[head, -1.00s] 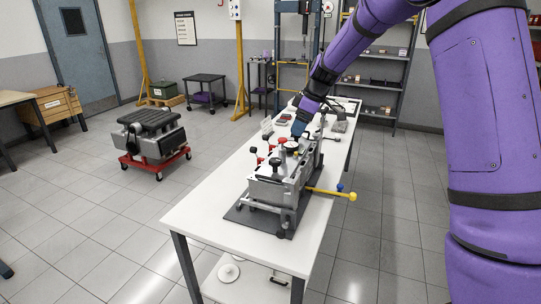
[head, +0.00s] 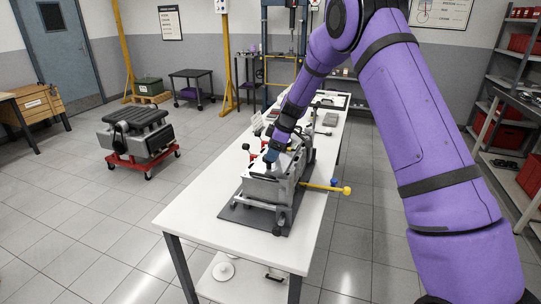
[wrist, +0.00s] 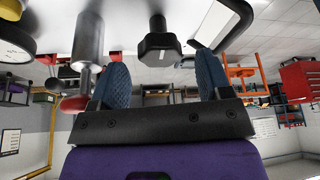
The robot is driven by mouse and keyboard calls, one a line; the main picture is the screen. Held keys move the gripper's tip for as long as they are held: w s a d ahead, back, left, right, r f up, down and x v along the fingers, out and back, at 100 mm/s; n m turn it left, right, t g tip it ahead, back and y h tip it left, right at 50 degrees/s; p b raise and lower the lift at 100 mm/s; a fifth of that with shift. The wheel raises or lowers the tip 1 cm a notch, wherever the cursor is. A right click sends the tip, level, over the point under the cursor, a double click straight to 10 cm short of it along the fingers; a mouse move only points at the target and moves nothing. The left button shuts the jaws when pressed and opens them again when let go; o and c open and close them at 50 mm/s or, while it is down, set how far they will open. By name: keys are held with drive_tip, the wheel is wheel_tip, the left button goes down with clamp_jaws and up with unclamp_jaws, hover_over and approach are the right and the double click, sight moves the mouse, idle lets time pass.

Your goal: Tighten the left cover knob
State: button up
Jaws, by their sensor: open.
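The grey engine block (head: 262,188) stands on a dark mat (head: 238,213) on the white bench. My gripper (head: 269,157) points down over the near part of the block's top. In the wrist view my gripper (wrist: 161,72) is open, with one blue finger on each side. A black knob (wrist: 158,46) with a white mark lies in line with the gap between the fingers, at or just beyond their tips. I cannot tell whether they touch it. In the head view the hand hides that part of the top, so I cannot confirm which knob it is.
Red-tipped knobs (head: 246,146) stand at the block's left side. A yellow bar (head: 325,187) sticks out to the right. In the wrist view a metal cylinder (wrist: 89,42) stands close to the left finger. The bench's near left surface (head: 195,215) is clear.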

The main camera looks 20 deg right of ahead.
drive_tip(key=shift+x, duration=1)
drive_tip(key=c, duration=0.9)
